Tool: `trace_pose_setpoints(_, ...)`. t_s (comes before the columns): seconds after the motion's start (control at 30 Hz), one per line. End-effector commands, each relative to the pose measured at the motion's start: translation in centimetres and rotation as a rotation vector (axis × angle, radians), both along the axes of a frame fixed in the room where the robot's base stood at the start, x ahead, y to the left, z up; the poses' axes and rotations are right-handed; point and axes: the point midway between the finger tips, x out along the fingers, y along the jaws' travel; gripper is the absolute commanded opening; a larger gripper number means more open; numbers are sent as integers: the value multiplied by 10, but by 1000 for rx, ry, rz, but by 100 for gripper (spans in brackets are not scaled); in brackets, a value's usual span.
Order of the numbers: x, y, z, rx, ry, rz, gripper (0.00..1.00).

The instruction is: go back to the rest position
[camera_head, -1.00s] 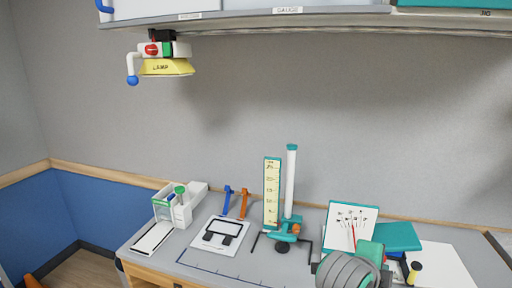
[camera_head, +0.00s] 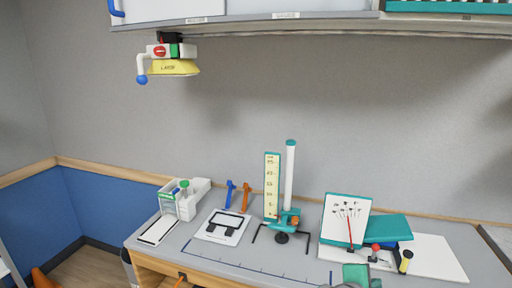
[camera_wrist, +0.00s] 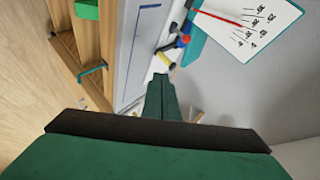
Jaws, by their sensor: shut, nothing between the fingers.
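My gripper shows in the wrist view (camera_wrist: 162,92) with its green fingers together and nothing between them. It hangs near the front edge of the workbench (camera_head: 250,262), apart from the things on it. In the head view, only a green part of my arm shows at the bottom edge, and the fingertips are out of sight there.
On the bench stand a teal stand with a white tube (camera_head: 290,185), a yellow scale (camera_head: 271,188), a chart board (camera_head: 345,220), and a white caddy (camera_head: 186,203). A yellow lamp (camera_head: 175,68) hangs under the shelf (camera_head: 340,26). The bench front middle is clear.

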Motion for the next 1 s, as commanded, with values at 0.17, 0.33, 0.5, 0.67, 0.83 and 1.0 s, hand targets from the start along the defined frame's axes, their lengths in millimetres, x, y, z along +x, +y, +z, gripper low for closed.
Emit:
trace_pose_setpoints(0.17, -1, 14, -38, -105, 67, 104, 0)
trace_pose_setpoints(0.33, -8, 37, -84, -240, 139, 247, 0)
trace_pose_setpoints(0.5, -21, 65, -126, -367, 197, 394, 0)
trace_pose_setpoints(0.67, -41, 95, -162, -475, 238, 528, 0)
trace_pose_setpoints(0.83, -69, 129, -196, -579, 264, 666, 0)
trace_pose_setpoints(1.0, -105, 163, -222, -672, 276, 792, 0)
